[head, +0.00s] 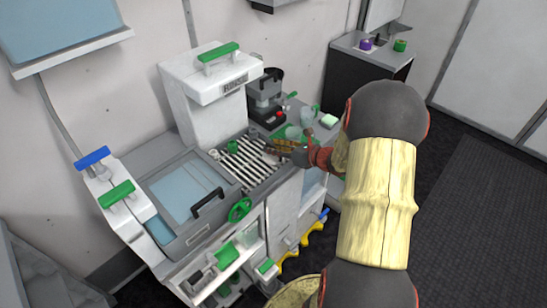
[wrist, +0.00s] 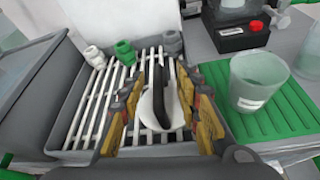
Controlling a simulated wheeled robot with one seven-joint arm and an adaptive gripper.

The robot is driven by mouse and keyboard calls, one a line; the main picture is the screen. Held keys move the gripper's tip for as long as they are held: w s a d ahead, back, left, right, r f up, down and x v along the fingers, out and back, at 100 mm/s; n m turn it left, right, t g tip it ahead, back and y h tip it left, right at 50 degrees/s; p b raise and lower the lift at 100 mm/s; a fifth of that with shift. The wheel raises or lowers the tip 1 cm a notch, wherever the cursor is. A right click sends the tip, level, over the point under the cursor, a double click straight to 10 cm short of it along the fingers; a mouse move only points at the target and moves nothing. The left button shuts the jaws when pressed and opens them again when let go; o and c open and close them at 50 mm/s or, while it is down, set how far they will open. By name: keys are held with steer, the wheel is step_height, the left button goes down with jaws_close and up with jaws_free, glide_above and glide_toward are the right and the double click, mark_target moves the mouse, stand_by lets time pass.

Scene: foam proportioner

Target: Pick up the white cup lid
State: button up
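A round white lid (wrist: 149,108) lies on the slatted rack in the wrist view. A black curved piece (wrist: 158,84) stands up over its middle, looking like a handle. My gripper (wrist: 160,88) is open, with one orange-and-black finger on each side of the lid and black piece. I see gaps between the fingers and the black piece. In the head view my gripper (head: 286,146) is over the right end of the rack, and I cannot make out the lid there.
The slatted rack (wrist: 92,110) holds small green (wrist: 125,50) and white (wrist: 94,56) fittings at its back. A clear cup (wrist: 256,82) stands on a green mat (wrist: 288,112) to the right. A black machine (wrist: 240,30) is behind. A grey-lidded basin (head: 186,195) is left of the rack.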

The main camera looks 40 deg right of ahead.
steer(key=shift+x, duration=0.9)
steer(key=shift+c, duration=0.6)
steer(key=c, duration=0.7)
jaws_close()
